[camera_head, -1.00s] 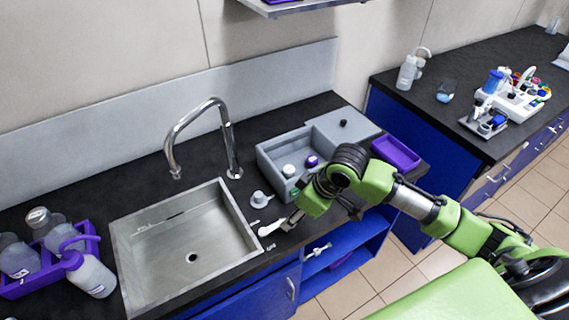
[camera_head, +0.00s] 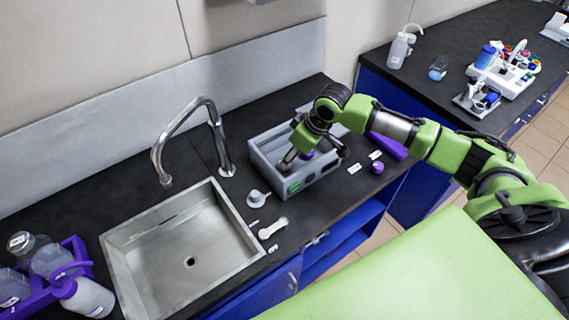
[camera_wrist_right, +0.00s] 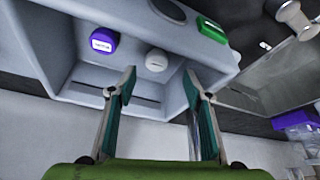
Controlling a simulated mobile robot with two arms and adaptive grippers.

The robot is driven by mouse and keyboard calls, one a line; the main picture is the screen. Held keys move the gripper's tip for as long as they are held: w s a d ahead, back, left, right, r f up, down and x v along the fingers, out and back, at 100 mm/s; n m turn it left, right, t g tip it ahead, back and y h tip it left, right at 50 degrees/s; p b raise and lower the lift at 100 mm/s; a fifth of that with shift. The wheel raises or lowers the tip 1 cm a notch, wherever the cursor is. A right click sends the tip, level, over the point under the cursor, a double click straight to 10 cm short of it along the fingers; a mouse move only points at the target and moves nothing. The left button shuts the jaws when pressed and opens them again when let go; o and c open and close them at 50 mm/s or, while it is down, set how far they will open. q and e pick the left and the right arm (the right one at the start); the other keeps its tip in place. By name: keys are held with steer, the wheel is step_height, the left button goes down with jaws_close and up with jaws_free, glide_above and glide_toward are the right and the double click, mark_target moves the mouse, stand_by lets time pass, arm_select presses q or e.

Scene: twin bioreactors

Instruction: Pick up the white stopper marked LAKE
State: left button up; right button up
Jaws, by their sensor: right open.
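In the right wrist view a white stopper (camera_wrist_right: 156,60) sits inside the grey box (camera_wrist_right: 85,75). Its marking is too small to read. A purple stopper (camera_wrist_right: 103,40) with a white label sits beside it, to its left. My right gripper (camera_wrist_right: 160,86) is open and empty, its two fingers pointing into the box, with the white stopper just beyond and between the tips. In the head view the right gripper (camera_head: 288,161) reaches down into the grey box (camera_head: 266,171) and hides the white stopper. My left gripper is not in view.
The steel sink (camera_head: 185,245) and faucet (camera_head: 213,140) are left of the box. A small grey cup (camera_head: 257,198) and a white scoop-like item (camera_head: 272,228) lie between.

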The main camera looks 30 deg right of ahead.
steer(key=shift+w+a+f, duration=0.1)
steer(key=shift+w+f, duration=0.1)
steer(key=shift+f, duration=0.1)
steer(key=shift+d+p+x, duration=0.1)
steer(key=shift+p+x, duration=0.35)
steer(key=shift+x, duration=0.15)
steer(key=shift+d+p+x, duration=0.15)
steer(key=shift+p+x, duration=0.3)
steer(key=shift+x, duration=1.2)
steer(key=shift+f, duration=0.3)
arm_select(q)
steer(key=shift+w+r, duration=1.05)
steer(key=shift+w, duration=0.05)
arm_select(e)
steer(key=c, duration=0.9)
